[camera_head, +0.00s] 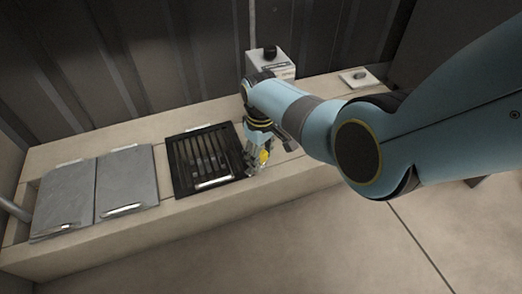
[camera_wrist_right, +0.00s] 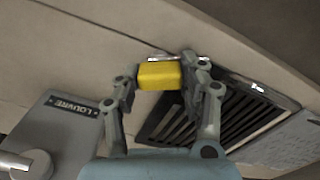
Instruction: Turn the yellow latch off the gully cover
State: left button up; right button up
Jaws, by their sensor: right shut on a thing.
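The yellow latch (camera_wrist_right: 160,75) is a small block at the edge of the gully cover. It also shows in the head view (camera_head: 264,157), partly hidden by my gripper. My right gripper (camera_wrist_right: 158,82) is shut on the latch, with one finger on each side of it. In the head view my right gripper (camera_head: 256,156) reaches down at the right edge of the cover. The gully cover (camera_wrist_right: 180,125) is a black slatted grate in a dark frame. In the head view the cover (camera_head: 205,158) lies flat in the bench. My left gripper is not in view.
Two grey lids (camera_head: 125,180) lie left of the cover on the pale bench (camera_head: 180,212). A grey box with a black knob (camera_head: 270,62) stands behind my arm; a box labelled LOUVRE (camera_wrist_right: 62,122) shows in the wrist view. A small plate (camera_head: 358,78) lies at the back right.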

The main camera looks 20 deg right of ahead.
jog(key=shift+r+n, duration=0.15)
jog(key=shift+n, duration=0.35)
jog(key=shift+n+p, duration=0.35)
jog(key=shift+n, duration=0.05)
jog(key=shift+n+p, duration=0.3)
jog(key=shift+n, duration=0.6)
jog(key=n, duration=0.2)
jog(key=shift+n+p, duration=0.3)
jog(key=shift+n, duration=0.1)
jog(key=n, duration=0.3)
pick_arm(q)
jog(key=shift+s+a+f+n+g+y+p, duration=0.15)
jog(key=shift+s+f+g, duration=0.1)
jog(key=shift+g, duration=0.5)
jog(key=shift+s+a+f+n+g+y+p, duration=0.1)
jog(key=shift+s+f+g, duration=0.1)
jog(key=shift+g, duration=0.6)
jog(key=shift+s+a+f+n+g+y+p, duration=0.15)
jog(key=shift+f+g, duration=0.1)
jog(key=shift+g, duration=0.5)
pick_arm(e)
jog(key=shift+n, duration=1.6)
jog(key=o, duration=1.2)
jog(key=shift+c, duration=0.2)
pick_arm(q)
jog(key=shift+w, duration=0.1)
